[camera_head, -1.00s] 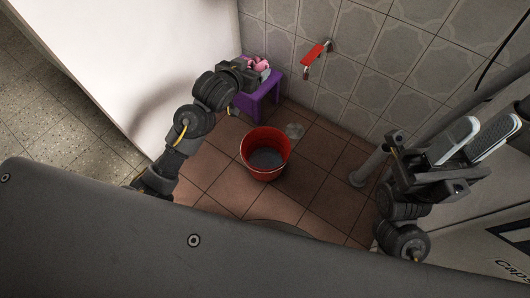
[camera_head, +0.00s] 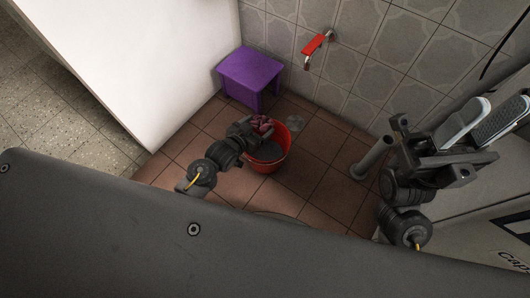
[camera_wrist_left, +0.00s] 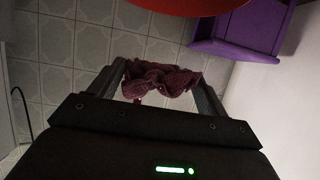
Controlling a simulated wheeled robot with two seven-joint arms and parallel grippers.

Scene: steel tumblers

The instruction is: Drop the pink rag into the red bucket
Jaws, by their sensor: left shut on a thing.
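The pink rag (camera_head: 262,124) is a crumpled, dark pink cloth. My left gripper (camera_head: 257,127) is shut on it and holds it over the back left part of the red bucket (camera_head: 281,157). The bucket stands upright on the tiled floor, and the arm hides part of its left rim. In the left wrist view the rag (camera_wrist_left: 160,80) is bunched between the two fingers, with the red bucket's edge (camera_wrist_left: 190,6) at the top. My right gripper (camera_head: 492,113) is at the right, its two pale pads apart and nothing between them.
A purple stool (camera_head: 251,70) with a bare top stands behind the bucket, by the white wall (camera_head: 150,60). A red-handled tap (camera_head: 316,45) juts from the tiled wall. A grey pipe (camera_head: 370,160) rises right of the bucket. Brown floor between is clear.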

